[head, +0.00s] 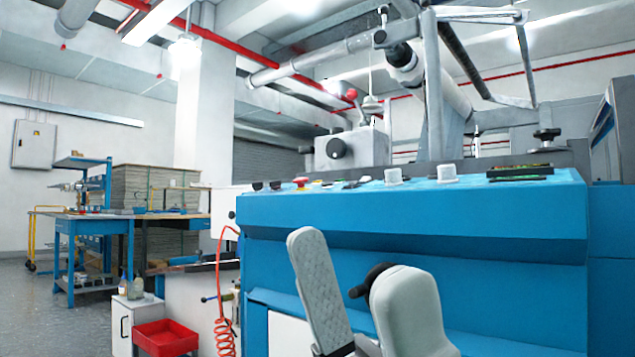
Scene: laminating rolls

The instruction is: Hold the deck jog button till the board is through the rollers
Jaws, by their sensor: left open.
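The blue laminating machine (420,215) fills the right half of the head view. Its sloped top deck carries a row of controls: dark knobs (275,185), a red button (301,183), small green buttons, and two white knobs (394,176). I cannot tell which one is the jog button. My left gripper (352,262) is in front of the machine's blue front, below the deck controls. Its two pale fingers are spread apart, with no control touched. A black rounded knob (372,280) shows between the fingers. The board and the rollers cannot be made out. My right gripper is not in view.
A dark panel with green marks (520,172) lies on the deck's right. At left stand a blue workbench (88,224), stacked boards (155,188), a red bin (165,338) and a white cabinet (135,318). A coiled orange hose (223,335) hangs beside the machine.

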